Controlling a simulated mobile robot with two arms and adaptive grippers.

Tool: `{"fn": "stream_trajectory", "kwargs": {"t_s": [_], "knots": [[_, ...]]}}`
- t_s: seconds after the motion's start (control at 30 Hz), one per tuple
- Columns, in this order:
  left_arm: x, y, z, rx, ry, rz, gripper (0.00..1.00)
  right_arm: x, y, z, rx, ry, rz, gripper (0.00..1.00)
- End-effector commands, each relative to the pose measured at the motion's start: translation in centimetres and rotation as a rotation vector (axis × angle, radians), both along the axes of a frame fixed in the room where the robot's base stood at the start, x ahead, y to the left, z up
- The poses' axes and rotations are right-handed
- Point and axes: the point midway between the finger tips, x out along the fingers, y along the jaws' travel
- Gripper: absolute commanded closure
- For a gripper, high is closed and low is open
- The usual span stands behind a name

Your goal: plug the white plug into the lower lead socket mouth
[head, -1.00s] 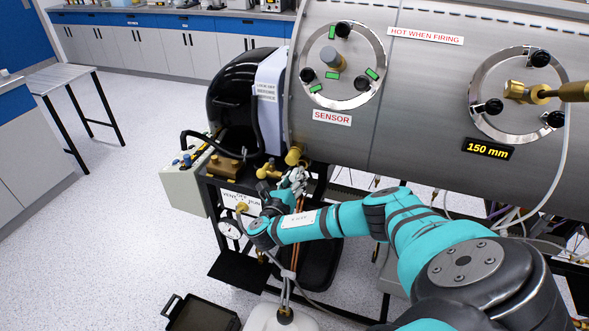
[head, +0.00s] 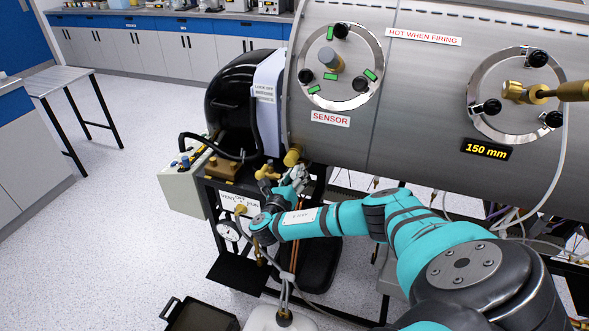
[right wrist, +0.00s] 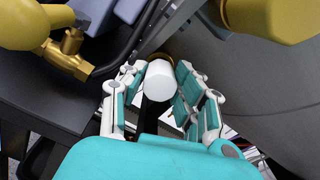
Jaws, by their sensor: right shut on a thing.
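My right gripper (head: 297,178) is beside the lower left end of the steel chamber in the head view. In the right wrist view its fingers (right wrist: 160,88) are shut on a white cylinder, which I take for the white plug (right wrist: 159,79). The plug's round white end shows between the fingers. A brass-coloured rim shows partly behind it; I cannot tell whether they touch. I cannot make out the lower lead socket mouth for certain in either view. My left gripper is not in view.
A brass end fitting (head: 293,155) and a brass valve (head: 267,172) are close to the right gripper. The steel chamber (head: 420,90) rises above my arm. A pressure gauge (head: 228,230) and white container (head: 283,321) are below. Open floor (head: 110,220) lies left.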

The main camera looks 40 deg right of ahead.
Motion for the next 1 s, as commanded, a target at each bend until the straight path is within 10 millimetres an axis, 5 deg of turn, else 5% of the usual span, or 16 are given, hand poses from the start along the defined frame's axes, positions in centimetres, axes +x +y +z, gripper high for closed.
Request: {"fn": "stream_trajectory", "kwargs": {"t_s": [0.4, 0.43, 0.6, 1.0], "knots": [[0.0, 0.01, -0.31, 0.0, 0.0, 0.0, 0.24, 0.59, -1.13, 0.01, -0.001, -0.001, -0.001, 1.0], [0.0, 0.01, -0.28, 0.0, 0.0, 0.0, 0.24, 0.59, -1.1, 0.01, -0.001, 0.0, 0.0, 0.68], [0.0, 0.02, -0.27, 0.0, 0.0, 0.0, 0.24, 0.58, -1.07, 0.02, -0.001, 0.0, 0.0, 0.45], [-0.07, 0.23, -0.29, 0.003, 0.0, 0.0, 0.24, 0.22, -0.31, -0.07, 0.001, 0.0, 0.002, 0.43]]}}
